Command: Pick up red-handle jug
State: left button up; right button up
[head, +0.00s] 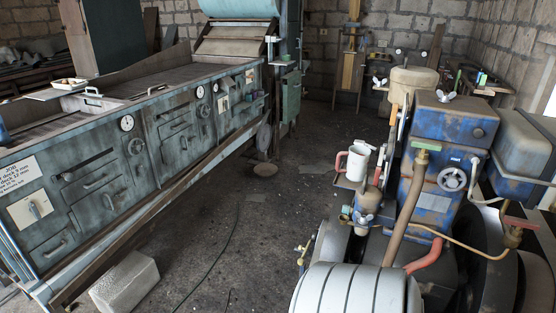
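The red-handle jug (356,163) is white, with its red handle on its left side. It stands upright on a small dark ledge (344,184) on the left side of the engine, right of centre in the head view. Nothing holds it. Part of its right side is close to or behind engine parts. Neither of my grippers is in view.
The blue, rusted engine (440,140) with pipes and a handwheel (453,178) fills the right. A long green-grey cabinet bench (130,150) runs along the left. A pale block (125,282) lies on the floor. The floor between them (240,230) is mostly clear.

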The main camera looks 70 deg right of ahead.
aim_at(359, 155)
jog(key=i+j+u, duration=0.3)
jog(key=i+u, duration=0.15)
jog(key=i+z, duration=0.2)
jog(key=z, duration=0.25)
jog(key=i+z, duration=0.15)
jog(key=z, duration=0.25)
jog(key=i+j+z, duration=0.15)
jog(key=z, duration=0.3)
jog(key=i+z, duration=0.1)
jog(key=z, duration=0.3)
jog(key=i+z, duration=0.1)
jog(key=z, duration=0.35)
jog(key=j+z, duration=0.1)
jog(key=z, duration=0.3)
jog(key=i+j+z, duration=0.1)
jog(key=z, duration=0.35)
jog(key=j+z, duration=0.15)
jog(key=z, duration=0.25)
jog(key=i, duration=0.05)
